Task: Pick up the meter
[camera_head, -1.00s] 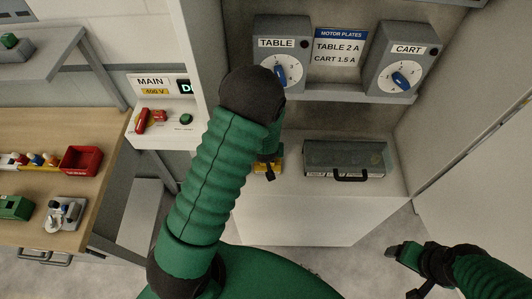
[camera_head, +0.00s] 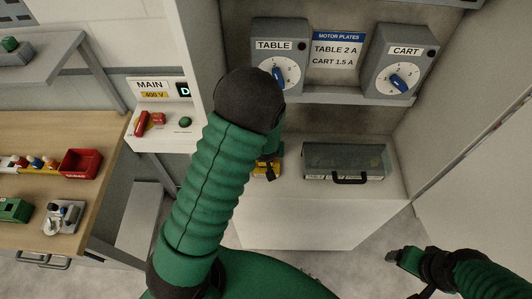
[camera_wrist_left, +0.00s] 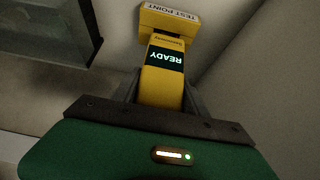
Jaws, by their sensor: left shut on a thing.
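The yellow meter (camera_wrist_left: 163,85) has a dark screen that reads READY and shows in the left wrist view. My left gripper (camera_wrist_left: 160,103) is shut on it. A yellow block labelled TEST POINT (camera_wrist_left: 170,20) is at the meter's far end; I cannot tell whether they touch. In the head view my left gripper (camera_head: 270,170) is mostly behind my own arm, above the white cabinet top, with a bit of yellow (camera_head: 260,168) beside it. My right gripper (camera_head: 400,257) is at the lower right, away from the cabinet, its jaws unclear.
A grey lidded case (camera_head: 344,160) with a black handle sits on the cabinet top (camera_head: 300,205). TABLE (camera_head: 279,60) and CART (camera_head: 402,65) dial boxes stand on the shelf above. A MAIN panel (camera_head: 160,115) and a wooden bench (camera_head: 95,130) are at the left.

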